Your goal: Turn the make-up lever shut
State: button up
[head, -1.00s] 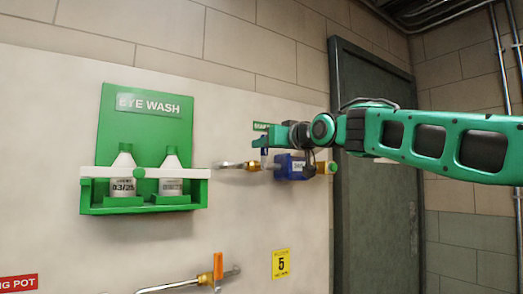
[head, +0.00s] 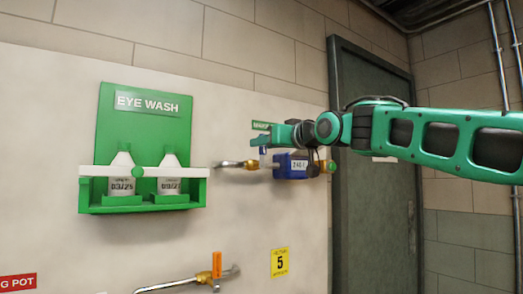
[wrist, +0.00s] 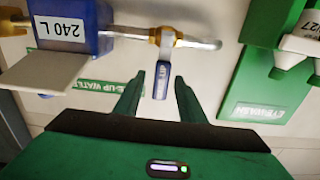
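The make-up lever (wrist: 161,80) is a small blue handle on a brass valve (wrist: 164,38). It stands across the pipe, pointing up the wall. In the wrist view, which looks upside down, it lies between the two green fingertips of my gripper (wrist: 160,80), with a gap showing on each side. My gripper is open, and whether it reaches as deep as the lever is hard to tell. In the head view my gripper (head: 256,141) is at the valve, just below the green make-up label (head: 261,126), and partly hides the lever.
A blue meter box (head: 291,166) marked 240 L sits on the same pipe, beside the valve. A green eye wash station (head: 145,150) with two bottles hangs to the left. An orange lever (head: 217,264) on a lower pipe and a yellow 5 sign (head: 280,262) are below. A dark door (head: 372,200) stands right.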

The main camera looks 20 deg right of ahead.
jog(key=v, duration=0.9)
jog(key=shift+d, duration=0.1)
jog(key=s+d+f+m+g+h, duration=0.25)
jog(key=d+f, duration=0.25)
jog(key=f, duration=0.6)
jog(key=s+d+f+m+g+h, duration=0.1)
jog(key=s+d+f+g+h, duration=0.25)
jog(key=f, duration=0.85)
jog(key=s+d+f+m+g, duration=0.25)
jog(key=d+f, duration=0.45)
jog(key=f, duration=0.4)
jog(key=s+f+m+g, duration=0.2)
jog(key=s+f+g, duration=0.2)
jog(key=s+f, duration=0.6)
jog(key=s+d+f+m+g, duration=0.1)
jog(key=s+f+g, duration=0.4)
jog(key=s+f, duration=0.5)
jog(key=s, duration=0.5)
jog(key=shift+s+f+m+y, duration=0.3)
jog(key=shift+s+m, duration=0.1)
jog(key=shift+d, duration=0.1)
